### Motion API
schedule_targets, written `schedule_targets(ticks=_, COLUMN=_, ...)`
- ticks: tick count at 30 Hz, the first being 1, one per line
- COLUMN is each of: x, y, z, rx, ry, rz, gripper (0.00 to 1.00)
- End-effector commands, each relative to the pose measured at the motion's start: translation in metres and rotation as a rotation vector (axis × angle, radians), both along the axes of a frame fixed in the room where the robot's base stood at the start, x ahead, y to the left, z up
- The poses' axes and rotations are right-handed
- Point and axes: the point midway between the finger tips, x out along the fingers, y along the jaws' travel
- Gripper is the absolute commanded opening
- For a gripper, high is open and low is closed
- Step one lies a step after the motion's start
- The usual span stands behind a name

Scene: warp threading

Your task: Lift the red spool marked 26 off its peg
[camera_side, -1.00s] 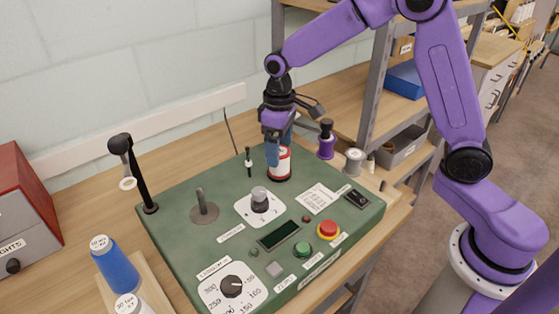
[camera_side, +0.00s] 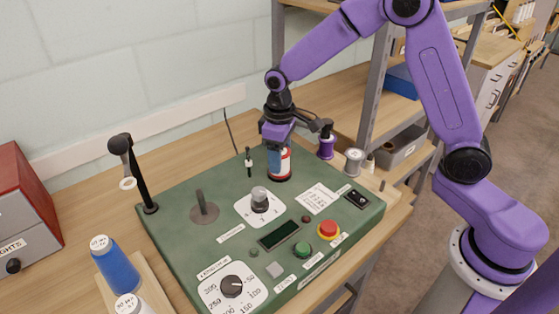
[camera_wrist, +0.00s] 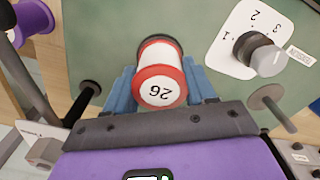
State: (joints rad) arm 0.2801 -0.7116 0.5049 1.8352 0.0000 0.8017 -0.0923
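The red spool has a white band and a white top marked 26 (camera_wrist: 160,92). In the side view the red spool (camera_side: 285,163) stands upright on the green panel (camera_side: 228,252). My gripper (camera_wrist: 160,78) is over it, with one blue finger on each side in the wrist view. The fingers look open and very close to the spool's sides; the rim hides any small gaps. In the side view my gripper (camera_side: 279,157) hides part of the spool. The peg inside the spool is hidden.
A purple spool (camera_side: 326,147) and a grey spool (camera_side: 354,161) stand to the right. A selector knob (camera_side: 260,199) and a bare peg (camera_side: 201,202) are on the panel close by. A black post (camera_side: 146,185) rises at left.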

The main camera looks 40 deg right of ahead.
Motion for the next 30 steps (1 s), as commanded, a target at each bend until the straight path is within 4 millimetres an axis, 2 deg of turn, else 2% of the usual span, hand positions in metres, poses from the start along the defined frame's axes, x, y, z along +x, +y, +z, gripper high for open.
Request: schedule_targets(ticks=30, x=0.001, y=0.0, z=0.057, rx=0.002, ry=-0.003, rz=0.0, gripper=0.33)
